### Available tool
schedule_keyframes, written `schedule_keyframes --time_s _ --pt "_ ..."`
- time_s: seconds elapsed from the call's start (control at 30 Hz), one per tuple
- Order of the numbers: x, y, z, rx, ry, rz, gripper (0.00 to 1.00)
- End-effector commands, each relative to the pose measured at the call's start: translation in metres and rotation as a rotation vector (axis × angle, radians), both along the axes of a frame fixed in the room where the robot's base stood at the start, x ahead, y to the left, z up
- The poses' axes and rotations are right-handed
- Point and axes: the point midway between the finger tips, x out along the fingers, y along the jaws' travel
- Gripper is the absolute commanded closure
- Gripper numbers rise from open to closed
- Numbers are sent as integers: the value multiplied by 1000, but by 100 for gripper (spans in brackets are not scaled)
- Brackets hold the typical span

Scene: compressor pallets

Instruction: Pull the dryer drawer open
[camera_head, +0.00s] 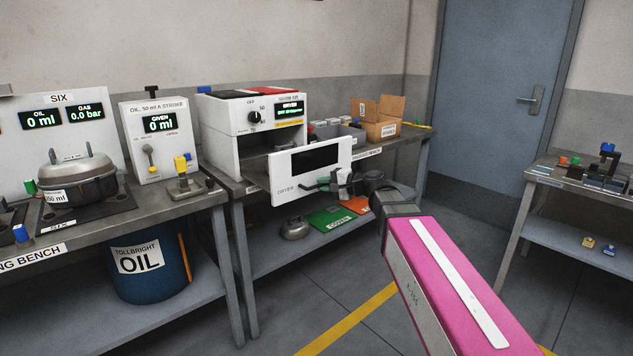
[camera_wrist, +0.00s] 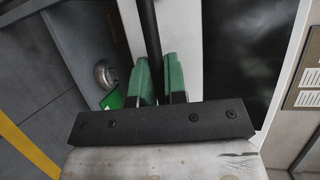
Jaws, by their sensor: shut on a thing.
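The white dryer (camera_head: 225,125) stands on the bench, with a dark opening below its control panel. Its drawer front (camera_head: 281,176), white with a dark window and marked DRYER, stands out in front of the body, so the drawer is at least partly open. My gripper (camera_head: 322,185) is at the lower right of this front. In the wrist view its green fingers (camera_wrist: 159,80) are closed around the black bar handle (camera_wrist: 148,35), beside the white front panel (camera_wrist: 187,40). The drawer's inside is mostly hidden behind its front.
A cardboard box (camera_head: 379,128) and small containers sit right of the dryer. An oil dispenser (camera_head: 160,150) and a lidded pot (camera_head: 78,180) stand left. A green cover (camera_head: 328,219) lies on the lower shelf. Open floor (camera_head: 440,270) lies in front, and another table (camera_head: 580,190) stands right.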

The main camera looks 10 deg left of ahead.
Motion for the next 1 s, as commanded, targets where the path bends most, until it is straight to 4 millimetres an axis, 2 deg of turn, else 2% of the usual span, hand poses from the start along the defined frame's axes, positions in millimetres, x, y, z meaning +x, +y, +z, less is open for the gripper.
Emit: schedule_keyframes --time_s 0.2,0.6,0.63,0.7,1.0 --pt "-6 -7 -1 -2 0 0 100" --pt "-6 -8 -1 -2 0 1 100" --pt "-6 -7 -1 -2 0 1 81" --pt "-6 -8 -1 -2 0 1 64" --pt "-7 -9 0 0 0 0 64"
